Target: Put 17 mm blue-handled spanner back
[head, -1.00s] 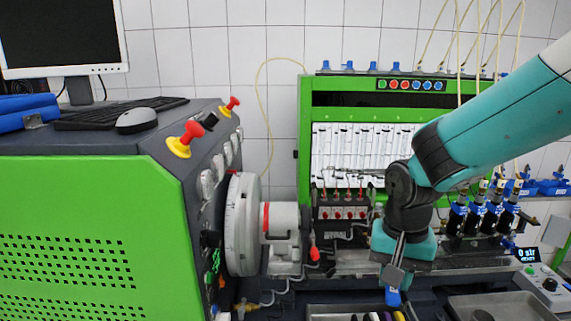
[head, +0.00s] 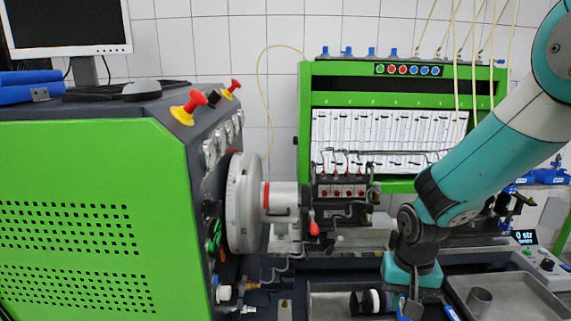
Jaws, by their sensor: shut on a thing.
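My gripper (head: 411,308) points down at the lower right of the head view, at the picture's bottom edge. It is shut on the blue-handled spanner (head: 403,304), of which only a small blue part shows beside the fingers. The rest of the spanner is hidden by the gripper or cut off by the frame edge, and its size cannot be read.
Round black and white parts (head: 370,302) lie in that tray, left of my gripper. A blue item (head: 452,313) lies to its right. A metal tray (head: 525,288) with a grey cup (head: 480,301) is further right. The green test bench (head: 305,130) and pump (head: 343,190) stand behind.

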